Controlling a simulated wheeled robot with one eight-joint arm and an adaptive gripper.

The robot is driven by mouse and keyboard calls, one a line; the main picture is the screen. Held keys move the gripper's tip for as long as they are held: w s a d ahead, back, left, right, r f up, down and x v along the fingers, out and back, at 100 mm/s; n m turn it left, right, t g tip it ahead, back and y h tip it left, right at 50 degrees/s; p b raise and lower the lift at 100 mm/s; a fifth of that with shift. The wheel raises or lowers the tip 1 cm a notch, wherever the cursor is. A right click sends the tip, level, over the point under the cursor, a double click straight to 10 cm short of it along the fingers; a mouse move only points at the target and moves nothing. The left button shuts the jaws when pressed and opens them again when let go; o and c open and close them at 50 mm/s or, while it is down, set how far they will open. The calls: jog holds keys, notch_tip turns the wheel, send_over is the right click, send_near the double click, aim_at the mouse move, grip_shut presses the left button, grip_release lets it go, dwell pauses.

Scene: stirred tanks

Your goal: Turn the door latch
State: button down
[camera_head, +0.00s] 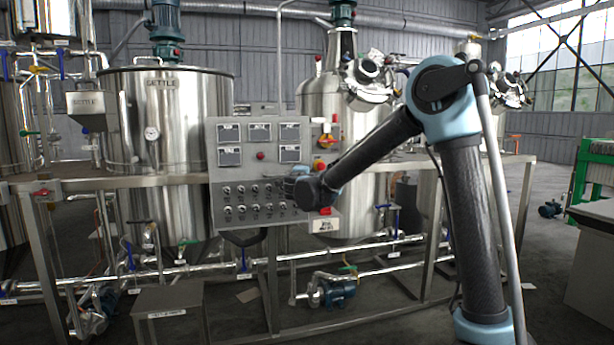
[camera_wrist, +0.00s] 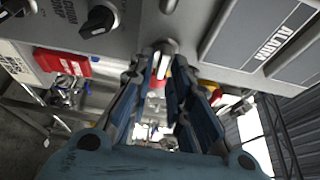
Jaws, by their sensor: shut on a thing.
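The grey control panel (camera_head: 236,174) stands in front of the steel tanks, with several screens above and rows of black knobs below. In the wrist view the panel face (camera_wrist: 140,30) runs across the top. A small grey latch (camera_wrist: 165,47) sticks out of it between my fingertips. My gripper (camera_wrist: 160,68) is shut on this latch, its two blue-grey fingers on either side. The latch's far part is hidden. In the head view my gripper (camera_head: 288,186) is at the panel's right side, small and mostly hidden by my wrist, and the latch cannot be made out.
In the wrist view, a black knob (camera_wrist: 99,20) and a red block (camera_wrist: 62,62) lie left of my fingers, an ALARM plate (camera_wrist: 275,38) right. The GETTLE tank (camera_head: 190,110) stands behind the panel. A steel frame rail (camera_head: 120,187) runs alongside. Open floor lies at right.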

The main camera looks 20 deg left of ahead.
jog(key=c, duration=1.7)
grip_release()
jog(key=shift+w+f, duration=0.1)
jog(key=shift+f, duration=0.05)
jog(key=s, duration=0.4)
jog(key=s+d, duration=0.1)
jog(key=s, duration=0.3)
jog(key=s+d, duration=0.1)
jog(key=s, duration=0.2)
jog(key=shift+s, duration=0.4)
